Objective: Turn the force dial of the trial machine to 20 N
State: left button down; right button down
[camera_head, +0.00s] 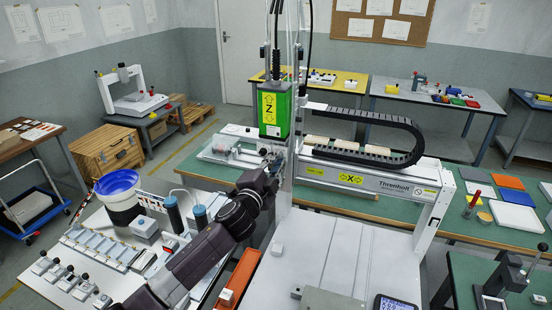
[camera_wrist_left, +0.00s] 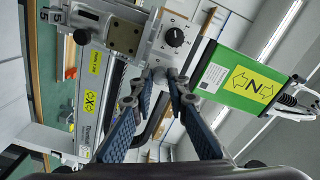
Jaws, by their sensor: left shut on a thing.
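The trial machine is a gantry with a green Z unit (camera_head: 274,112) and a white X beam (camera_head: 372,183). The left wrist view shows a black round dial (camera_wrist_left: 175,37) with a scale around it on a pale plate. My left gripper (camera_head: 274,164) is at the head below the green unit. In the left wrist view my left gripper (camera_wrist_left: 170,84) is shut on a small grey part (camera_wrist_left: 171,73) just below the black dial in the picture. The fingertips partly hide this part. My right gripper is not in view.
A black cable chain (camera_head: 375,148) runs along the beam. A blue-rimmed bowl (camera_head: 117,183) and several small fixtures stand on the bench at left. A white machine bed (camera_head: 335,250) lies below the gantry. A green bench with coloured trays (camera_head: 506,182) is at right.

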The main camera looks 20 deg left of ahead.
pick_arm(q)
jog(key=m+p, duration=0.3)
jog(key=m, duration=0.7)
jog(key=shift+m, duration=0.3)
dwell(0.4)
jog(key=c, duration=1.9)
grip_release()
jog(key=s, duration=1.2)
jog(key=shift+a, duration=0.25)
jog(key=shift+f, duration=0.1)
